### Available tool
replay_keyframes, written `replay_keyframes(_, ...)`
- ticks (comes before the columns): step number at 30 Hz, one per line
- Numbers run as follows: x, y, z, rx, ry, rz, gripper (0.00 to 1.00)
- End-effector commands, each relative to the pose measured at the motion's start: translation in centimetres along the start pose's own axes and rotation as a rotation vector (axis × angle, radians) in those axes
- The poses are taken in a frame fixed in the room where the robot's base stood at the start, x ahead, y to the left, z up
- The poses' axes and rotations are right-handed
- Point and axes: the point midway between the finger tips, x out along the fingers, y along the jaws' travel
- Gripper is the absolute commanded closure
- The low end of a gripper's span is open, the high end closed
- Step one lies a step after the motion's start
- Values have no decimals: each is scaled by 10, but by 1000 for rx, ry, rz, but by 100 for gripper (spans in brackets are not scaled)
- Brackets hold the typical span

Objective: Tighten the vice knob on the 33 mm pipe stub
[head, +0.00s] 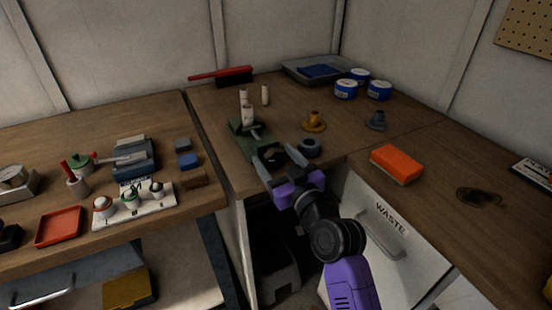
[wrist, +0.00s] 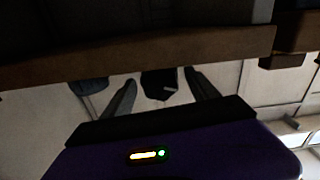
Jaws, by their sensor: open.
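The green vice (head: 241,130) stands on the bench near its front left corner. A pale pipe stub (head: 247,115) is upright at the vice; whether it is clamped I cannot tell. The dark vice knob (head: 271,155) is at the vice's near end. My gripper (head: 279,160) is open at the bench's front edge, its fingers apart around the knob's area. In the wrist view a dark shape (wrist: 158,84), probably the knob, shows between the two fingertips (wrist: 160,90); contact cannot be told.
A dark ring (head: 309,147) lies just right of my gripper. A brass flanged part (head: 313,121), a grey one (head: 376,120) and blue tins (head: 346,89) stand farther back. Pale stubs (head: 265,95) stand behind the vice. An orange block (head: 397,163) is at right.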

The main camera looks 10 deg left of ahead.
Motion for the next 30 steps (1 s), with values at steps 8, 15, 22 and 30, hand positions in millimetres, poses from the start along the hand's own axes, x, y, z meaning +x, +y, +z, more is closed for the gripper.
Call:
replay_keyframes(8,0,0,0,0,0,0,57)
replay_keyframes(15,0,0,0,1,0,0,94)
replay_keyframes(22,-1,0,0,37,0,0,94)
replay_keyframes(30,-1,0,0,197,-1,-1,94)
